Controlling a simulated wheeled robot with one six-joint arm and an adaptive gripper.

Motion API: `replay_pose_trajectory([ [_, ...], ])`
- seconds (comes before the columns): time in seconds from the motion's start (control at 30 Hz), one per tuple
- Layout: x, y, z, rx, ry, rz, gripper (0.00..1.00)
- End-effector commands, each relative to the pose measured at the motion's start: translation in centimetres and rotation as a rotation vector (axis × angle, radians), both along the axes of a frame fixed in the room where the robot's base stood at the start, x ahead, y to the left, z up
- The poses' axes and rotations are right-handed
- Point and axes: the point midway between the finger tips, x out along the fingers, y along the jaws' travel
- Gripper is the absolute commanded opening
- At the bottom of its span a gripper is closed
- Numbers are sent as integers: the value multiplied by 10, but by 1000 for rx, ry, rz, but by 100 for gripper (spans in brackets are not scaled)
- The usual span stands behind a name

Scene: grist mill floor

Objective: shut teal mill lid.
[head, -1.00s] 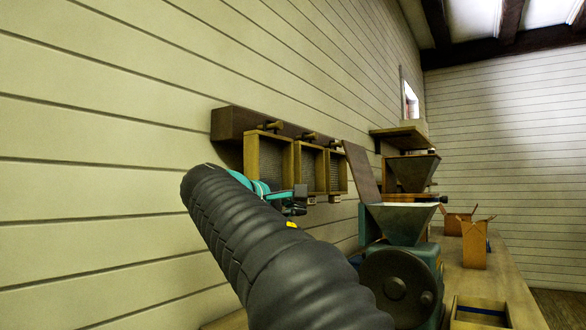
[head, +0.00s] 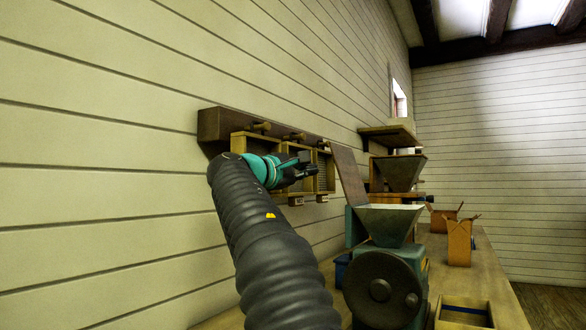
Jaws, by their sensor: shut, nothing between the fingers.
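The teal mill (head: 386,285) stands on the bench with a metal hopper (head: 390,222) on top and a round dark wheel on its front. Its lid (head: 350,180) is a flat brown board, standing up open and leaning back at the left rear of the hopper. My gripper (head: 312,172) is shut and empty, left of the lid at about the height of its upper part. A gap of wall and sieve frame shows between my fingertips and the lid, so they look apart, though depth is hard to judge.
Wooden sieve frames (head: 243,145) hang from a dark peg rail (head: 212,127) behind my gripper. A second hopper (head: 400,173) stands beyond the teal mill. Open cartons (head: 459,243) and a wooden tray (head: 440,318) are on the bench (head: 490,268). A blue bin (head: 342,268) sits left of the mill.

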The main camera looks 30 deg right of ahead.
Motion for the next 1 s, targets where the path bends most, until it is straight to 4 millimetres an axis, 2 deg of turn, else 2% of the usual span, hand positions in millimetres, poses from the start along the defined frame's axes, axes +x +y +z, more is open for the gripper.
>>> replay_pose_trajectory([
  [0.03, -3, -7, 3, 0, -3, -4, 0],
  [0.13, -17, -13, 7, -1, -3, -2, 0],
  [0.3, -29, -20, 11, 0, -1, -1, 0],
  [0.8, -33, -21, 13, 0, -2, -1, 0],
  [1.0, -43, -21, 16, 19, -35, 4, 0],
])
